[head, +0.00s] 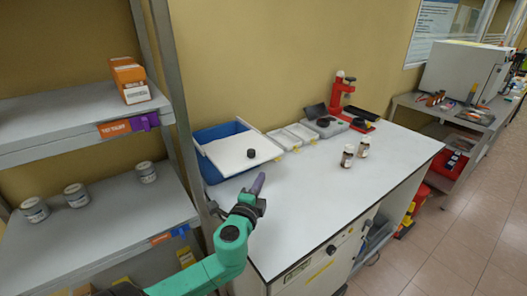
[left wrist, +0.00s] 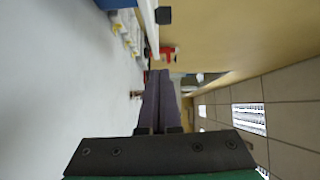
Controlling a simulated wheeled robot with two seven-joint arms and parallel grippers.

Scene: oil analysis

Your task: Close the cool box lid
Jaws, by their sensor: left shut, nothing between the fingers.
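The cool box (head: 208,167) is blue and stands at the left back of the white bench, by the wall. Its white lid (head: 229,153) sits aslant over it with a black knob (head: 251,153); blue shows along the left and back sides. How far the lid stands open is hard to tell. My left gripper (head: 258,183) has purple fingers shut together, empty, just in front of the lid and apart from it. My right gripper is not in view.
White trays (head: 291,136) stand right of the cool box, then a grey device (head: 325,127) and a red stand (head: 340,98). Two brown bottles (head: 348,156) stand mid-bench. A shelf rack post (head: 178,95) rises at the left. The bench front is clear.

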